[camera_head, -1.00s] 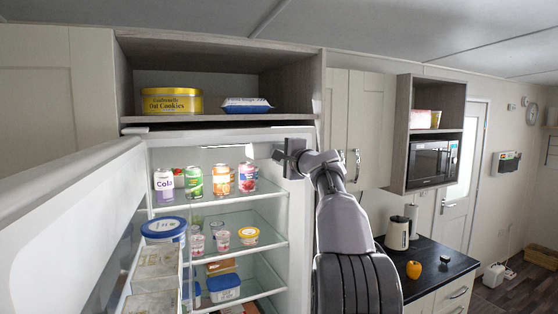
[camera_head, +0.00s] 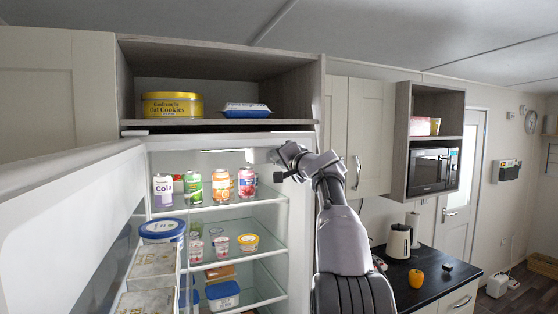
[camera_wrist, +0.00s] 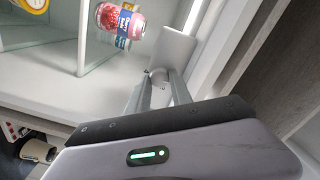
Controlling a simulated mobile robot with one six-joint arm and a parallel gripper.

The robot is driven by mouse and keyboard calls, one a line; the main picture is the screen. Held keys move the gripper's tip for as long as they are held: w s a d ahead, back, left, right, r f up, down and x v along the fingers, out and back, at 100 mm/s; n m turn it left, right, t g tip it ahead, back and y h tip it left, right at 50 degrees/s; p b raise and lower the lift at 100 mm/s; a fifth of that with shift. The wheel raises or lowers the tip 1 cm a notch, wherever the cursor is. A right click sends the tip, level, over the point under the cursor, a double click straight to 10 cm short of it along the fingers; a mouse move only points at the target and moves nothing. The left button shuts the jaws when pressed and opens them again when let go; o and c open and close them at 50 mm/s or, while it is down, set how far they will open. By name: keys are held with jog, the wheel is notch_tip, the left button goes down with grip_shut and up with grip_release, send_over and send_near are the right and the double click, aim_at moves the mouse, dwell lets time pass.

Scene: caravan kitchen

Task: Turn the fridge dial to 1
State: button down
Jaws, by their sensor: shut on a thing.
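The open fridge (camera_head: 300,215) stands at the left of the head view. A small pale round dial (camera_wrist: 159,76) sits on a white housing (camera_wrist: 177,47) at the fridge's upper inner side wall in the wrist view. My gripper (camera_head: 279,163) reaches in at the top right of the fridge. In the wrist view its two fingers (camera_wrist: 158,90) are shut on the dial, one on each side. The gripper is tilted. The dial's numbers and pointer cannot be read, and the gripper hides the dial in the head view.
Cans, including a pink one (camera_head: 246,182), stand on the top glass shelf (camera_head: 215,204) left of my gripper. The fridge door (camera_head: 75,215) hangs open at left. A shelf with a yellow cookie tin (camera_head: 172,105) is above. A cupboard (camera_head: 362,130) is at right.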

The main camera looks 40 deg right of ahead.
dwell(0.4)
jog(key=c, duration=1.1)
grip_release()
jog(key=shift+c, duration=0.2)
jog(key=shift+r, duration=0.1)
